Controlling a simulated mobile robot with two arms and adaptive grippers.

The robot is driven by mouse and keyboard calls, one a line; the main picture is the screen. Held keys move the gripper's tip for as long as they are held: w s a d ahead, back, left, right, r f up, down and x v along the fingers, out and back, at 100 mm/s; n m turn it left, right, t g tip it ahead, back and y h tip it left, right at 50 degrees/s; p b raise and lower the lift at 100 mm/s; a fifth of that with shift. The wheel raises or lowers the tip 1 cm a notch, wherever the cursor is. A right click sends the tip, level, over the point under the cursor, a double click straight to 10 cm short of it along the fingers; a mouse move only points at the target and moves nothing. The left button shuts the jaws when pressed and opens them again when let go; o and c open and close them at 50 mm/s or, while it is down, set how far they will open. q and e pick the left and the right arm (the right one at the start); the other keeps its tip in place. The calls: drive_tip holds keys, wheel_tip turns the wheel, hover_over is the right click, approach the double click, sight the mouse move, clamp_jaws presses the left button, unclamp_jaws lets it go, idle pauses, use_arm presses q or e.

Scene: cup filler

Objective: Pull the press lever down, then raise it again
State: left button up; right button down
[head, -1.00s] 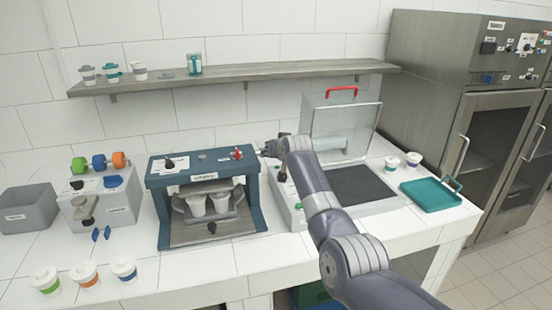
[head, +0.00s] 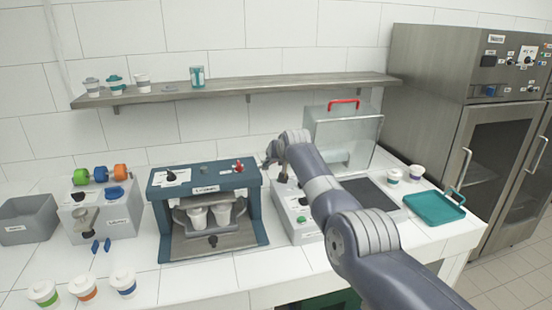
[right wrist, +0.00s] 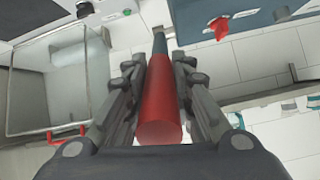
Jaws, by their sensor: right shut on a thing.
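The press lever (right wrist: 158,100) shows in the right wrist view as a thick red grip on a dark shaft. It lies between the two fingers of my right gripper (right wrist: 158,85), which is shut on it. In the head view, my right gripper (head: 272,154) is between the blue machine (head: 205,180) and the clear-lidded press (head: 340,130). The lever is hard to make out there, as my gripper and arm cover it. My left gripper is not in view.
The clear lid with its red handle (head: 344,102) stands raised close to my right arm. Two cups (head: 198,216) stand in the blue machine. A teal tray (head: 435,207) lies at right. A shelf (head: 240,88) runs along the wall above.

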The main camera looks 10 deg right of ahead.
drive_tip(key=shift+w+r, duration=0.1)
drive_tip(key=shift+r, duration=0.35)
drive_tip(key=c, duration=1.4)
unclamp_jaws()
drive_tip(key=shift+c, duration=0.2)
drive_tip(key=shift+o, duration=0.4)
drive_tip(key=shift+w+f, duration=0.1)
drive_tip(key=shift+f, duration=0.05)
drive_tip(key=shift+f, duration=0.1)
drive_tip(key=v, duration=1.2)
drive_tip(key=shift+f, duration=0.1)
